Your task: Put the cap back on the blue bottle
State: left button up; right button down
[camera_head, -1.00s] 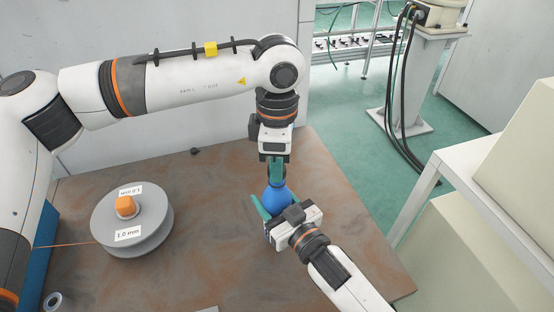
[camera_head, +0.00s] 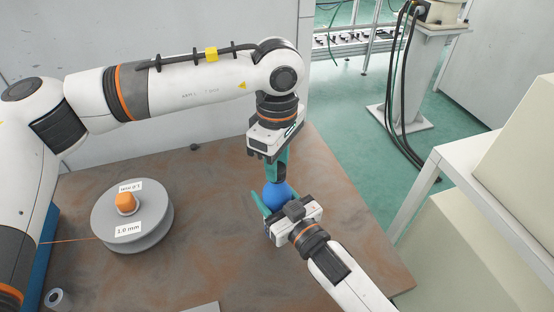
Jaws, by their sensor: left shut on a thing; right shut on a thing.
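The blue bottle (camera_head: 276,194) stands at the middle right of the table, its upper part showing. My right gripper (camera_head: 274,205) comes in from the lower right and is shut on the bottle; one teal finger shows on its left side. My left gripper (camera_head: 281,172) points down from above and is shut on a small dark cap (camera_head: 280,170) directly over the bottle's top. The fingers partly hide the cap, and I cannot tell whether it is seated on the neck.
A grey wire spool (camera_head: 150,225) with an orange hub stands on the brown table (camera_head: 215,265) at the left. A small ring (camera_head: 57,299) lies at the lower left. A white shelf (camera_head: 455,160) stands beyond the table at the right. The table's front middle is mostly clear.

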pick_arm(q)
jog(key=m, duration=0.4)
jog(key=shift+m, duration=0.4)
jog(key=m, duration=0.6)
jog(key=shift+m, duration=0.4)
jog(key=m, duration=0.6)
jog(key=shift+m, duration=0.4)
jog(key=m, duration=0.5)
jog(key=shift+m, duration=0.3)
jog(key=o, duration=0.9)
jog(key=shift+o, duration=0.2)
